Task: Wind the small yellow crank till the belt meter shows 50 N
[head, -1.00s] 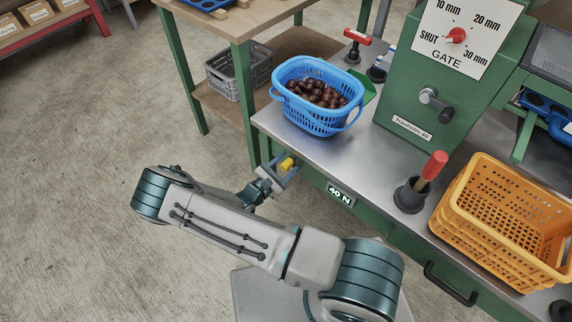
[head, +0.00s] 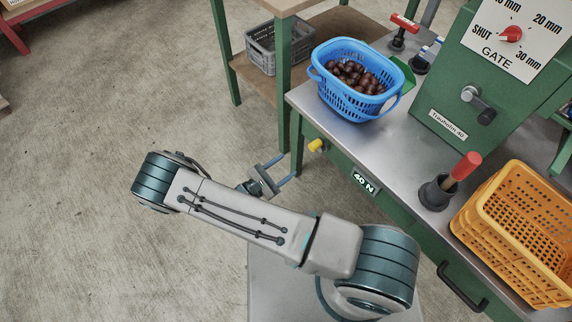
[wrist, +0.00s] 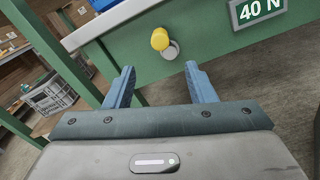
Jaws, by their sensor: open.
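The small yellow crank (head: 317,145) sits on the green front of the bench, below its top edge. In the wrist view the crank's yellow knob (wrist: 160,39) is ahead of my fingers, beside a round grey hub. The belt meter (head: 363,181) to its right reads 40 N; it also shows in the wrist view (wrist: 258,10). My gripper (head: 278,170) is open and empty, to the left of and below the crank in the head view. In the wrist view my two blue fingers (wrist: 160,84) are spread apart, with a gap between them and the knob.
A grey crate (head: 262,46) sits on a lower shelf.

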